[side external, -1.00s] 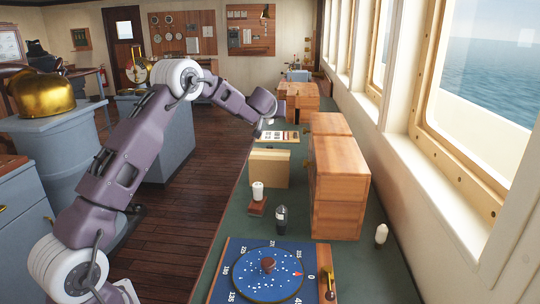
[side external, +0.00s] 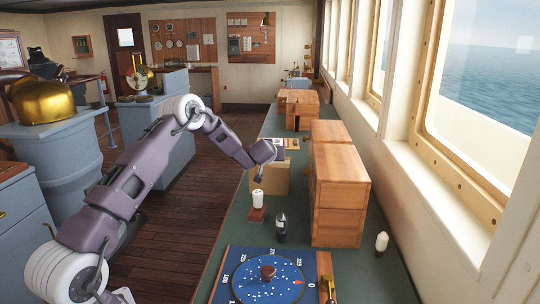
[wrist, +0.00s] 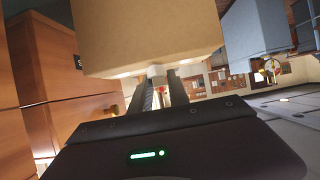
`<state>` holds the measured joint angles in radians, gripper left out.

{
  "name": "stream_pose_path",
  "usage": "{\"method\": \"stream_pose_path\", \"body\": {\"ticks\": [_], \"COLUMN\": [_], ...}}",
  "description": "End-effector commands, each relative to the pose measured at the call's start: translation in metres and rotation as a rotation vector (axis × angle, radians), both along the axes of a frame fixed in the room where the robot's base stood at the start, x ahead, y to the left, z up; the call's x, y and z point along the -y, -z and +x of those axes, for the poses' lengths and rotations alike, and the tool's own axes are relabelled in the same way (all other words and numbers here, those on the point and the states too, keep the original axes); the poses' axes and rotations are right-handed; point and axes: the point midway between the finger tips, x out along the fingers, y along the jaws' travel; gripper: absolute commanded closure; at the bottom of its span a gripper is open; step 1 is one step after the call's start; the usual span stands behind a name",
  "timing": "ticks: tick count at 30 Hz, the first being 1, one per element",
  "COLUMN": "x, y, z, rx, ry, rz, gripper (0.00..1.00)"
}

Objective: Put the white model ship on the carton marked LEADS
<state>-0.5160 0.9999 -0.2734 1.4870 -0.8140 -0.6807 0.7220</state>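A plain tan carton (side external: 268,178) stands on the green counter; no lettering on it can be read. In the wrist view the carton (wrist: 150,30) fills the upper middle. My gripper (side external: 258,179) is at the carton's top, on its left part in the side view. In the wrist view the fingers of my gripper (wrist: 161,82) are a narrow gap apart, with a small white piece, seemingly the white model ship (wrist: 156,71), between their tips. Most of the ship is hidden. I cannot tell whether it touches the carton.
Wooden boxes (side external: 340,190) stand close right of the carton. In front are a white upright piece on a brown base (side external: 258,199), a dark bottle (side external: 281,226) and a blue round chart board (side external: 267,277). A small white bottle (side external: 381,242) stands by the window.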

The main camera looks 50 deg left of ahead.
Motion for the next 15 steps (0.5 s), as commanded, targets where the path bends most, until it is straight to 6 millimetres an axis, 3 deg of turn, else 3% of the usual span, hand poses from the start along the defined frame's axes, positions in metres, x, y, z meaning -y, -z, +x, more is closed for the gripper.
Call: {"method": "stream_pose_path", "body": {"ticks": [1,3,15], "x": [0.0002,0.0001,0.003], "y": [0.0003,0.0002,-0.0057], "z": [0.0,0.0,-0.0023], "rx": [-0.001,-0.001,-0.001], "ry": [0.0,0.0,0.002], "rz": [-0.001,-0.001,0.001], "gripper": [0.71,0.57,0.57]}}
